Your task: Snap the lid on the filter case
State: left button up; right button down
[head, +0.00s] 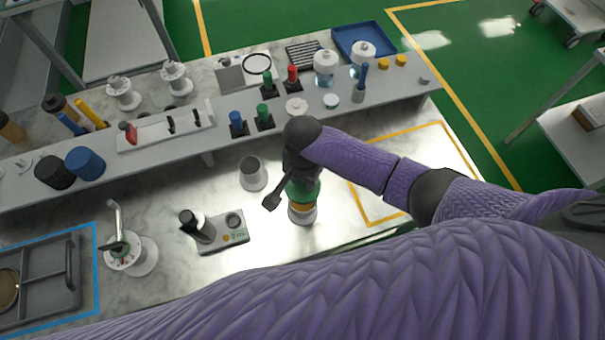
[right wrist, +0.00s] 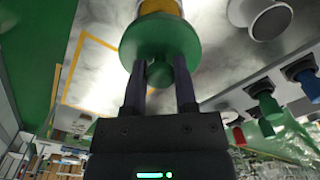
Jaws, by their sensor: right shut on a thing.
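The green lid (head: 309,192) is a round disc with a small knob. It is over the filter case (head: 302,212), which has a yellow-orange band and a pale base and stands upright on the bench. My right gripper (head: 300,170) points down from above, with its fingers closed on the lid's knob. In the right wrist view the gripper (right wrist: 160,75) has one finger on each side of the knob, and the green lid (right wrist: 160,32) lies against or very close to the yellow band (right wrist: 160,6). I cannot tell whether the lid is fully seated. My left gripper is not in view.
A grey cup (head: 252,174) and a small device with a dark cylinder (head: 222,232) stand to the left. A raised shelf (head: 330,123) with bottles and coloured pegs runs behind. A yellow-outlined area (head: 430,160) on the right is bare. A grey tray (head: 45,285) lies far left.

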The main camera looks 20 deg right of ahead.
jog(key=shift+f+b, duration=2.25)
jog(key=shift+f, duration=1.15)
jog(key=shift+f, duration=0.5)
jog(key=shift+c, duration=1.6)
grip_release()
jog(key=shift+r, duration=0.1)
